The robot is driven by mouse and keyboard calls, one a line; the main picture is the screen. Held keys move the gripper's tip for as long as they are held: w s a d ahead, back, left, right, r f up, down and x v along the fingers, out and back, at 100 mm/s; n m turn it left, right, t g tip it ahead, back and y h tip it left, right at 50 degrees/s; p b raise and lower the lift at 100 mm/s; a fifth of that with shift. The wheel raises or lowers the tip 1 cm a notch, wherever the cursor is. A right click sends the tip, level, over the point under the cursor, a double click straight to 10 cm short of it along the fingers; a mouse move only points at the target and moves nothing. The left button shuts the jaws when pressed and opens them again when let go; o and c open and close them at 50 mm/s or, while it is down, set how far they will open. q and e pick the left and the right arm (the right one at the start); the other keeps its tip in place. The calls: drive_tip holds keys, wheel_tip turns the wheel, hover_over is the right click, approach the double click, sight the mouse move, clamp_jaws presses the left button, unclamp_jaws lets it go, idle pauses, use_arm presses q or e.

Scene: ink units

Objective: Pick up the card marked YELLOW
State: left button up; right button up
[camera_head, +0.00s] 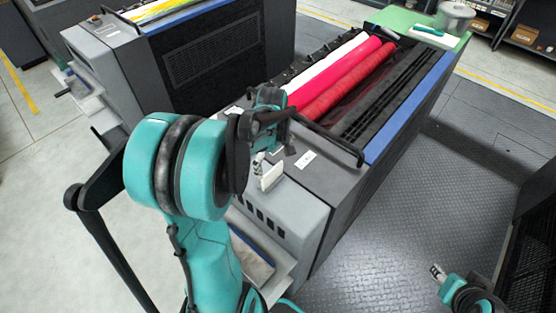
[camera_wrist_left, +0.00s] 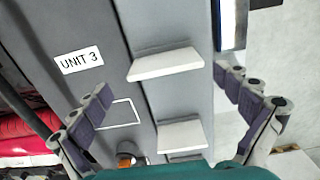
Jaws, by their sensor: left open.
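No card with readable YELLOW lettering shows. In the left wrist view, two blank-looking white cards stick out from the grey unit: one (camera_wrist_left: 165,66) near the middle and one (camera_wrist_left: 181,136) lower down. In the head view, a white card (camera_head: 271,177) stands at the near end of the unit, just below my left gripper (camera_head: 277,154). My left gripper (camera_wrist_left: 162,90) is open and empty, its purple-padded fingers spread to either side of the cards without visible contact. Part of my right gripper (camera_head: 438,273) shows low at the right; its jaws are too small to judge.
A UNIT 3 label (camera_wrist_left: 79,61) lies on the grey surface, beside a white square outline (camera_wrist_left: 120,114) and an orange knob (camera_wrist_left: 126,160). Red rollers (camera_head: 348,78) run along the unit. A second unit (camera_head: 220,50) stands behind.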

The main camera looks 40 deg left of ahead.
sight(272, 176)
use_arm(q)
drive_tip(key=f, duration=0.2)
drive_tip(key=f+b, duration=0.1)
drive_tip(key=f, duration=0.4)
drive_tip(key=shift+s+a+f, duration=0.25)
drive_tip(key=shift+f, duration=0.05)
drive_tip(key=c, duration=1)
